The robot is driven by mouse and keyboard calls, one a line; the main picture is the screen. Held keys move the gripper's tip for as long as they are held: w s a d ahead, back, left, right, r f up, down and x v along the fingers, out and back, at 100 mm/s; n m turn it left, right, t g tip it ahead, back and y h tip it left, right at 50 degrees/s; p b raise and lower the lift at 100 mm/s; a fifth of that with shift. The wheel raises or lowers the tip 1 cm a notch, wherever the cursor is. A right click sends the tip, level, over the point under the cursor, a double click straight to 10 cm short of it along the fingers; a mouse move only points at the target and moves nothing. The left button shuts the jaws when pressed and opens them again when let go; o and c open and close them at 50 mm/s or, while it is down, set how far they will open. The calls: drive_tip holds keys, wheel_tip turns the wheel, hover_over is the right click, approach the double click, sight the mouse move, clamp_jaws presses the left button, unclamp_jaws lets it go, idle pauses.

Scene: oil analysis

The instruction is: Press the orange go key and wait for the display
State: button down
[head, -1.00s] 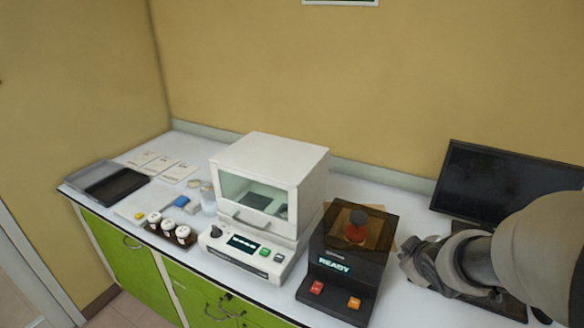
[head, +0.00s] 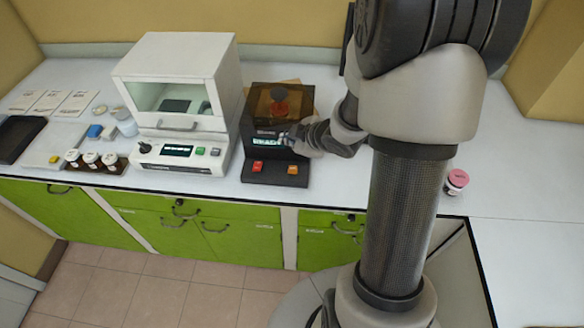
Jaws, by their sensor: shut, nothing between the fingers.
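The black analyser (head: 243,128) stands on the white bench, with a brown see-through lid and a dark-topped red item (head: 280,104) under it. Its lit green display (head: 264,141) is partly hidden by my gripper, and its text is too small to read now. A red key (head: 257,166) is at the left of its sloped front. The orange key (head: 292,169) is at the right and is in plain view. My gripper (head: 290,138) is shut and empty, just above and behind the orange key, at the display's right end. I see no contact with the key.
A white cabinet instrument (head: 178,60) with a green key stands left of the analyser. White-capped jars (head: 90,158) in a rack and papers are farther left. A pink-lidded jar (head: 457,180) stands right of my arm. The bench at right (head: 530,170) is clear.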

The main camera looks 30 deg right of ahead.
sight(291, 170)
drive_tip(key=shift+f+b, duration=4.1)
drive_tip(key=shift+f, duration=0.3)
drive_tip(key=shift+f+b, duration=0.35)
drive_tip(key=shift+f, duration=0.05)
drive_tip(key=shift+f+b, duration=0.45)
drive_tip(key=shift+f, duration=0.05)
drive_tip(key=shift+r, duration=0.1)
drive_tip(key=shift+r+p, duration=0.85)
drive_tip(key=shift+p, duration=0.1)
drive_tip(key=shift+r, duration=0.1)
wheel_tip(291, 170, up, 5)
drive_tip(key=p, duration=0.5)
